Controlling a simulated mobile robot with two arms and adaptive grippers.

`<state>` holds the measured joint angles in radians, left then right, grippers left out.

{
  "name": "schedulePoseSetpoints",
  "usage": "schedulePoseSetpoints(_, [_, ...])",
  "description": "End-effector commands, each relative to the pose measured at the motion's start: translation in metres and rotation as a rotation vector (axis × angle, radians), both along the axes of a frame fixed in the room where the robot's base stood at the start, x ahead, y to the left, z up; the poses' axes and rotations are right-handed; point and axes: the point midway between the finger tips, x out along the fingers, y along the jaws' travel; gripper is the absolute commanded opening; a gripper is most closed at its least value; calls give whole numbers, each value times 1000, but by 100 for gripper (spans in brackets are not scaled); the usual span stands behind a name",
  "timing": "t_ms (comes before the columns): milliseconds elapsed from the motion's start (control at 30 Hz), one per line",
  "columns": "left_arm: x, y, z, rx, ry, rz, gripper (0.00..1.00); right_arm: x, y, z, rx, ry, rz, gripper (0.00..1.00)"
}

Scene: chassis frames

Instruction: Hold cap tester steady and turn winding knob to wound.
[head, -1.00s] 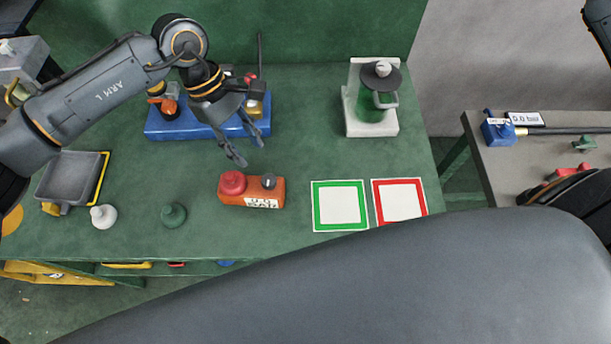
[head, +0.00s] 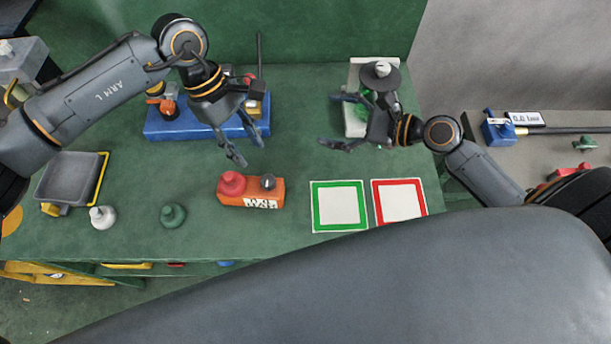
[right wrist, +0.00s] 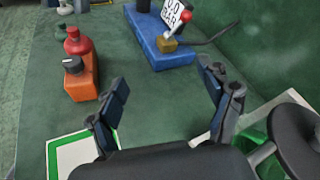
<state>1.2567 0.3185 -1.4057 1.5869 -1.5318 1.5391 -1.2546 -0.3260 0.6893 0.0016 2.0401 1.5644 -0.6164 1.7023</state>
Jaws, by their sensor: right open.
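An orange box (head: 228,199) with a red knob (head: 232,183) and a small dark knob (head: 268,182) on top stands on the green bench; it may be the cap tester, but its front label is unreadable. It also shows at the left in the right wrist view (right wrist: 82,87). My left gripper (head: 248,150) has its fingers apart, empty, above and behind the box. My right gripper (head: 332,121) is open and empty, to the right of and behind the box. The dark knob's winding state cannot be told.
A blue device (head: 190,128) with a lever stands behind my left gripper. A pale stand with a green jar (head: 356,120) is partly hidden by my right gripper. Green-framed (head: 340,205) and red-framed (head: 400,200) pads lie empty. A grey tray (head: 72,178) and two small knobs are at left.

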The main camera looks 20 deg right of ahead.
Motion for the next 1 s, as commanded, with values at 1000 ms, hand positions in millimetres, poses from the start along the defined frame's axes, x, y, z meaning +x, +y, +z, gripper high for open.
schedulePoseSetpoints(1000, [0,0,0,0,0,0,38,-48,176,-93,182,390,194,79])
